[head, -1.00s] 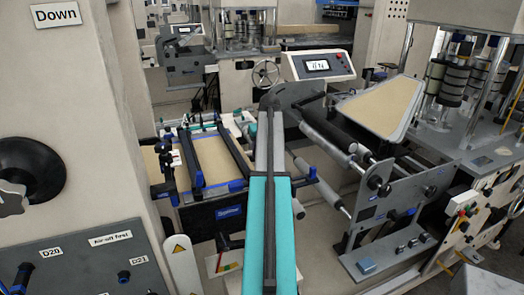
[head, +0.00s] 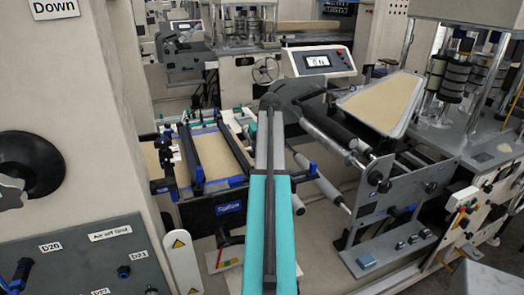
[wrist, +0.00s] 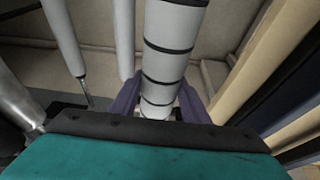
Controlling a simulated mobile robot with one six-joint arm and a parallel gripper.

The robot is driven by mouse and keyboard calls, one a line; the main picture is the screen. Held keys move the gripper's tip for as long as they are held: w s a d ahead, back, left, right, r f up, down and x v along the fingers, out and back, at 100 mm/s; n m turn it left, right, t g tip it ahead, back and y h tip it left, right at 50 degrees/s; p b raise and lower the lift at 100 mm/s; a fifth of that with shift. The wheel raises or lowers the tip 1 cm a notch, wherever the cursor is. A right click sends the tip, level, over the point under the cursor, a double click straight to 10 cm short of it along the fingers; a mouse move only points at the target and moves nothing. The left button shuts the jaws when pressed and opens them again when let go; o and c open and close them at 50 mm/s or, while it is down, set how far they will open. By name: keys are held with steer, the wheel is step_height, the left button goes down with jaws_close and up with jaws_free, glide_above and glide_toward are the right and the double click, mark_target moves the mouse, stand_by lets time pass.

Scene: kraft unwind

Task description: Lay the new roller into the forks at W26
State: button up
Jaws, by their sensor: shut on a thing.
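In the wrist view a pale grey roller with black bands (wrist: 172,58) runs away from me between the two purple fingers of my gripper (wrist: 160,103). The fingers are shut on it, and its near end is partly hidden behind my wrist. In the head view my teal arm reaches forward toward the machine, and my gripper and the held roller are hidden there. A grey side plate (head: 385,207) on the right carries several rollers, including a pale one (head: 327,190). No W26 label is readable, and I cannot tell which forks it names.
A blue-and-black frame (head: 230,208) with a tan web stands left of my arm. A grey panel with labels and knobs (head: 90,262) fills the lower left. A display console (head: 318,61) stands behind. In the wrist view pale rods (wrist: 65,40) pass left of the roller.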

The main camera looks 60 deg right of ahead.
steer(key=shift+f, duration=0.2)
stand_by(0.8)
steer(key=o, duration=1.6)
steer(key=shift+f, duration=0.1)
steer(key=shift+b+v, duration=1.65)
steer(key=shift+v, duration=5.35)
